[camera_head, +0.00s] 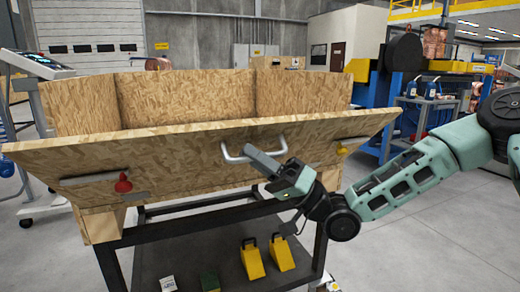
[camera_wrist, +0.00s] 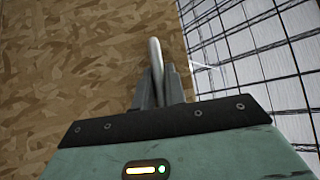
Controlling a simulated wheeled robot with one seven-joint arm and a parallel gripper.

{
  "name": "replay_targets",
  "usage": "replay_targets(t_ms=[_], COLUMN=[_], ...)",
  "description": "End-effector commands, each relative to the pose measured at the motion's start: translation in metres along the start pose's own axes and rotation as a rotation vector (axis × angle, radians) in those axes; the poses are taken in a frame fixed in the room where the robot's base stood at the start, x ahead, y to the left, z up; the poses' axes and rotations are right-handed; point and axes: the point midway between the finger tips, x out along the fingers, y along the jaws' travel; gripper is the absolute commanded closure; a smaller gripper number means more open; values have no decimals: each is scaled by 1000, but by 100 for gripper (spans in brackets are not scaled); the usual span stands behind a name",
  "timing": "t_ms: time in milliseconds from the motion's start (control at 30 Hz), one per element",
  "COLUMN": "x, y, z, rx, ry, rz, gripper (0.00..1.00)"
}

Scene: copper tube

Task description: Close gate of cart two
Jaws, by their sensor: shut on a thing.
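The cart's gate (camera_head: 120,152) is a chipboard panel across the front of a chipboard box. It is tilted outward, with its upper edge leaning away from the box. A metal handle (camera_head: 232,155) is fixed on its outer face near the middle. My gripper (camera_head: 262,162) reaches in from the right and is shut on the handle. In the wrist view the handle (camera_wrist: 154,52) runs between the two fingers (camera_wrist: 159,88), with chipboard (camera_wrist: 70,60) to the left. The fingers hide part of the handle. I cannot read a number on the cart.
Yellow wedges (camera_head: 252,260) stand on the cart's dark lower shelf (camera_head: 180,262).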

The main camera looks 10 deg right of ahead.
Motion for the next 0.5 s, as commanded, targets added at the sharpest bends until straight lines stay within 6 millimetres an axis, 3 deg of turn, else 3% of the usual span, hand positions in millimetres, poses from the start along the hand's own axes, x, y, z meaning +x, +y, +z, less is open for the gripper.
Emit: replay_targets(t_ms=[33,500], x=[15,73], y=[-8,12], z=[-15,-73], rx=[20,256], ry=[4,4], rz=[20,256], gripper=[100,100])
